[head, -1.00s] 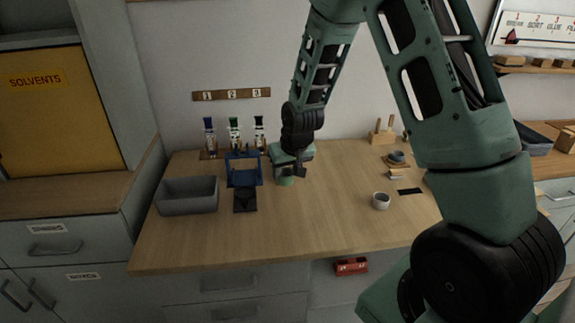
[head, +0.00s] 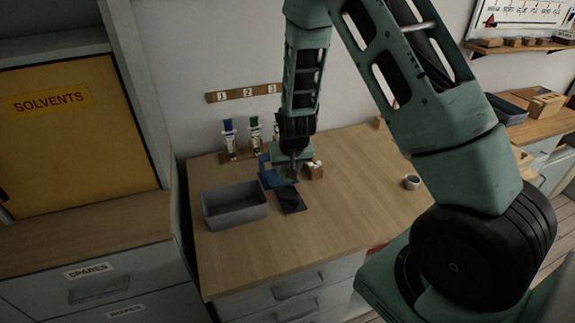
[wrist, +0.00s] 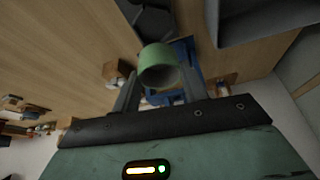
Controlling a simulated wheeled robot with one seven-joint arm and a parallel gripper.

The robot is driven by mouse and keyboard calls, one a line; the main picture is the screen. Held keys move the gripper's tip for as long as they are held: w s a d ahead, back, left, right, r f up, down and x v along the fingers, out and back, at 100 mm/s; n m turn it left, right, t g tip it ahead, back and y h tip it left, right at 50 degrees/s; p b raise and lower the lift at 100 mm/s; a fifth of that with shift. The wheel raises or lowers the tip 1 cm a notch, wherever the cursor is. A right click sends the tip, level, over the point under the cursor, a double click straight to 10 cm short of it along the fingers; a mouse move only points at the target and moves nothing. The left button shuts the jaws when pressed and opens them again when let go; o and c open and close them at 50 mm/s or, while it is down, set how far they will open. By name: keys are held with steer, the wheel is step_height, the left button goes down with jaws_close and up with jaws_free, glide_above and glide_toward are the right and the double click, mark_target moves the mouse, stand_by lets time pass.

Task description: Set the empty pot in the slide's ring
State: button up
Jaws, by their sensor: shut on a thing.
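In the wrist view a green pot (wrist: 158,56) is between the two fingers of my gripper (wrist: 160,84), which is shut on it. Its open mouth faces the camera and its inside looks empty. Behind it is the slide's blue frame (wrist: 187,50), with a dark plate (wrist: 150,20) beyond. In the head view my gripper (head: 290,172) is at the blue frame (head: 267,178), above or beside it. The dark plate (head: 292,200) lies in front on the table. The pot is hidden there, and I cannot make out the ring.
A grey bin (head: 236,206) stands left of the slide. Tubes with blue and green caps (head: 228,138) stand behind it. A wooden block with white tops (head: 314,171) is close on the gripper's right.

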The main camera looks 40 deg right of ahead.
mark_target(289, 181)
steer(key=shift+f+b, duration=1.7)
steer(key=shift+f, duration=0.55)
steer(key=shift+f+b, duration=1.05)
steer(key=shift+f, duration=0.3)
stand_by(1.3)
stand_by(0.4)
steer(key=o, duration=1)
steer(key=shift+o, duration=0.2)
steer(key=shift+r, duration=0.1)
steer(key=shift+p+v, duration=1.8)
steer(key=shift+v, duration=0.7)
steer(key=p+v, duration=0.3)
steer(key=v, duration=1.4)
steer(key=shift+r, duration=0.15)
